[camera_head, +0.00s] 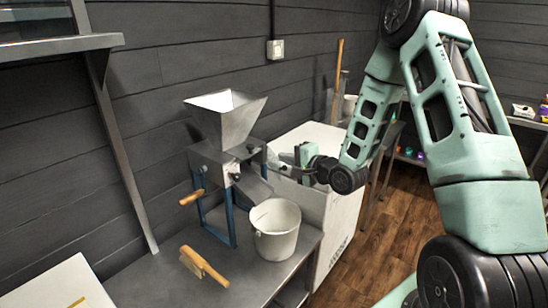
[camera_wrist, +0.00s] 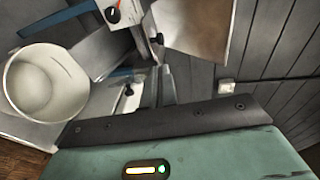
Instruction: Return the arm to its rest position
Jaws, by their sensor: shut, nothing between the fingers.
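My mint-green arm comes in from the right and bends down towards the grain mill. My gripper (camera_head: 278,165) is at its end, beside the right side of the mill, shut and empty. The mill (camera_head: 226,155) has a metal hopper on top, blue legs and a wooden crank handle (camera_head: 192,197). The mill's metal parts also fill the upper middle of the wrist view (camera_wrist: 125,45). The exact gap between my gripper and the mill is hard to tell.
A white bucket (camera_head: 276,230) stands under the mill's chute on the metal bench (camera_head: 160,278). A wooden-handled brush (camera_head: 203,266) lies in front. A white chest (camera_head: 322,208) stands behind my forearm. A wall shelf (camera_head: 60,46) juts out upper left. Wooden floor (camera_head: 400,215) shows at right.

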